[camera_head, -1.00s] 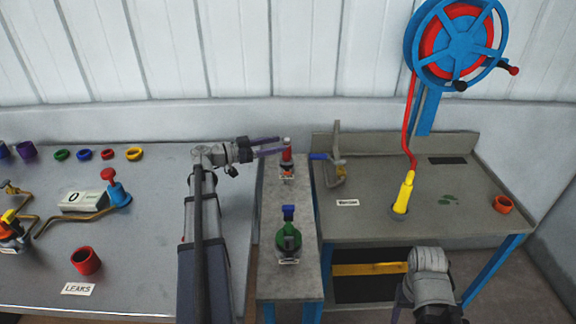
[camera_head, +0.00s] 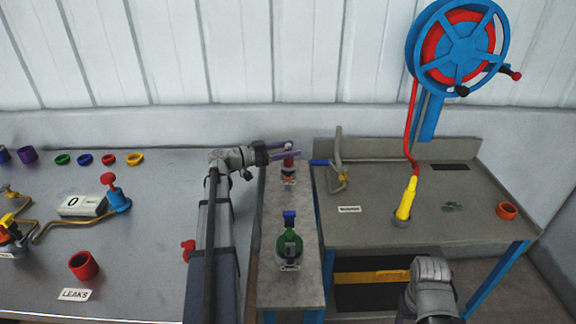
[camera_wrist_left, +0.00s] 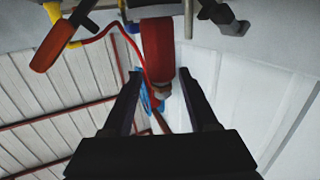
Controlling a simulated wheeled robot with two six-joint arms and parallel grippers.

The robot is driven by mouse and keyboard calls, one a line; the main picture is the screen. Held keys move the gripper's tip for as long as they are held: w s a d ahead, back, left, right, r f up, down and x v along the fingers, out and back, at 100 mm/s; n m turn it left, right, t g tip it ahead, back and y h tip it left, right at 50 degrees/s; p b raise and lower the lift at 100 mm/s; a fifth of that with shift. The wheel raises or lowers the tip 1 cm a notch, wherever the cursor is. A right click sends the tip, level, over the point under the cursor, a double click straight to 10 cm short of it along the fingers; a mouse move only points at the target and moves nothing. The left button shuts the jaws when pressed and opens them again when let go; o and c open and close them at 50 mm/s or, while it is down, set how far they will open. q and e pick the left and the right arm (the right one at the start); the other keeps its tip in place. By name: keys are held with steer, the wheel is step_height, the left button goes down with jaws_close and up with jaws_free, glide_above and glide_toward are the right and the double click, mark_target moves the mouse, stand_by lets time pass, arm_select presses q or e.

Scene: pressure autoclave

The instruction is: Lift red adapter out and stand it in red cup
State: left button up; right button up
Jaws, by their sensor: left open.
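The red adapter (camera_head: 288,161) is upright at the back of the narrow grey bench, with a pale top. My left gripper (camera_head: 287,151) is open around its upper part, its purple fingers pointing right. In the left wrist view the red cylinder (camera_wrist_left: 157,48) shows between the spread fingertips (camera_wrist_left: 158,78), with a metal nut at one end; I cannot tell if they touch it. The red cup (camera_head: 84,266) stands empty on the left table, behind the LEAKS label. My right arm's wrist shows at lower right; its fingers are mostly hidden.
A green bottle-like fitting with a blue top (camera_head: 289,243) stands nearer on the narrow bench (camera_head: 285,292). A blue fitting with a red knob (camera_head: 116,195) and coloured rings are on the left table. The right bench holds a yellow nozzle (camera_head: 406,200) and an orange ring (camera_head: 507,210).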

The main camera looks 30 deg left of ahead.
arm_select(q)
steer(key=x, duration=0.3)
steer(key=shift+w, duration=0.15)
steer(key=shift+a, duration=0.1)
jaws_close()
stand_by(1.1)
